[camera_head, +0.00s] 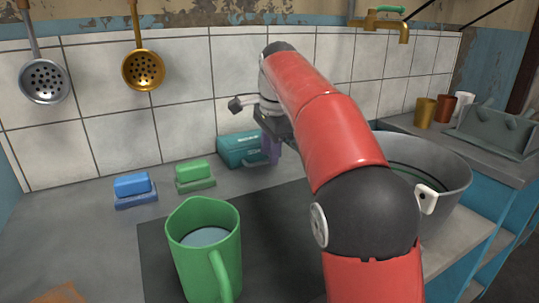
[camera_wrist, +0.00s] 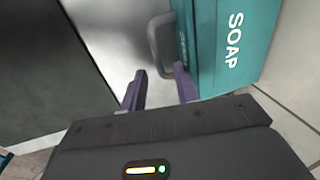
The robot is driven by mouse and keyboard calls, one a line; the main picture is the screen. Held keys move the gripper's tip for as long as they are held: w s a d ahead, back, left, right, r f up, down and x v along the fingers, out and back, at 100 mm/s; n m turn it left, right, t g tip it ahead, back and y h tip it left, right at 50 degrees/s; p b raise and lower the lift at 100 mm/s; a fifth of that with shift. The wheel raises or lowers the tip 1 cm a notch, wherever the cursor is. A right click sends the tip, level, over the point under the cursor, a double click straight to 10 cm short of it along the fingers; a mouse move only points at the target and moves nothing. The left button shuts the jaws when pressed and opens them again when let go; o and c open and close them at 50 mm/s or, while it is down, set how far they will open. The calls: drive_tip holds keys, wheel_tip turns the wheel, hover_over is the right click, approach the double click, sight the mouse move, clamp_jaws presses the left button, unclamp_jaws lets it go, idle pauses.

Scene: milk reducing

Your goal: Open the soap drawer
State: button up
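The teal soap box (camera_head: 238,150) stands against the tiled wall at the back of the counter. In the wrist view its teal side bears the word SOAP (camera_wrist: 235,40), and a grey handle (camera_wrist: 163,42) sticks out from its front. I see no clear gap around the drawer front. My gripper (camera_wrist: 160,73) has two purple fingers spread apart with nothing between them at their bases. The handle lies just beyond the fingertips, its near end close to the right finger; contact cannot be told. In the head view a purple finger (camera_head: 271,148) shows at the box's right end, partly covering it.
A green sponge (camera_head: 194,172) and a blue sponge (camera_head: 132,184) sit on holders left of the box. A green mug (camera_head: 203,262) stands on a dark panel (camera_head: 262,250) in front. A large grey pot (camera_head: 440,165) is at right, partly behind my arm.

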drive_tip(key=shift+w+f, duration=0.1)
drive_tip(key=shift+f, duration=0.35)
clamp_jaws()
